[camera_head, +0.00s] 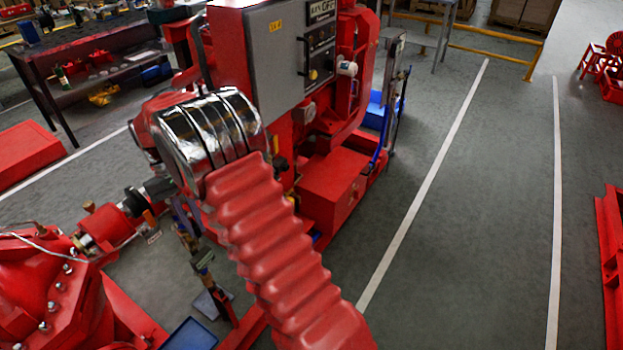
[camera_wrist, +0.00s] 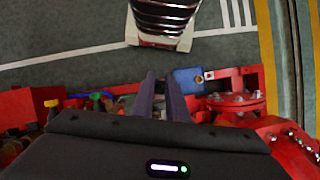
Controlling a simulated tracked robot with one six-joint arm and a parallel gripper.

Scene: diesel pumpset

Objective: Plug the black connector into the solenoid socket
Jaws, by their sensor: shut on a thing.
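My gripper (camera_wrist: 163,82) shows in the wrist view as two dark fingers close together, pointing up the picture above the black gripper body. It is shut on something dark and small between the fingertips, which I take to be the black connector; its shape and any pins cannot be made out. The red diesel pumpset (camera_head: 235,60) with a grey control panel (camera_head: 275,50) stands behind my arm. I cannot make out the solenoid socket in either view.
A red pump casing (camera_head: 40,285) with bolts is at lower left; a bolted red flange (camera_wrist: 235,101) shows in the wrist view. A blue tray (camera_head: 190,335) lies low near the pump. A dark workbench (camera_head: 90,60) stands at upper left. The grey floor at right is mostly clear.

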